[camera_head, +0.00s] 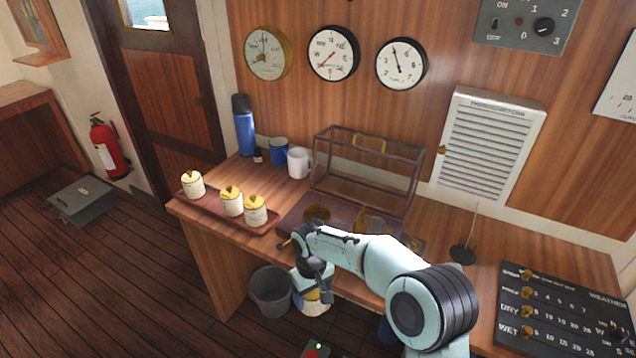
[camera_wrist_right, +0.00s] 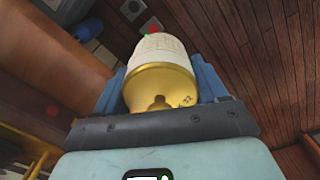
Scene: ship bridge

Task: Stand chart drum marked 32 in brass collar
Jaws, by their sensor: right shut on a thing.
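My right gripper (camera_head: 313,285) is shut on a chart drum (camera_head: 314,303), held in front of the desk's front edge. In the right wrist view, the drum (camera_wrist_right: 155,75) sits between the blue fingers (camera_wrist_right: 160,88), its gold end towards the camera and its pale paper body beyond. The number 32 shows on the gold end. My left gripper is not in view.
Three similar drums with yellow tops stand on a reddish tray (camera_head: 211,213) at the desk's left. A glass case (camera_head: 368,165) stands behind the brass piece. A white mug (camera_head: 298,163), blue mug (camera_head: 278,150) and blue flask (camera_head: 244,130) stand behind. A grey bucket (camera_head: 271,292) is on the floor.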

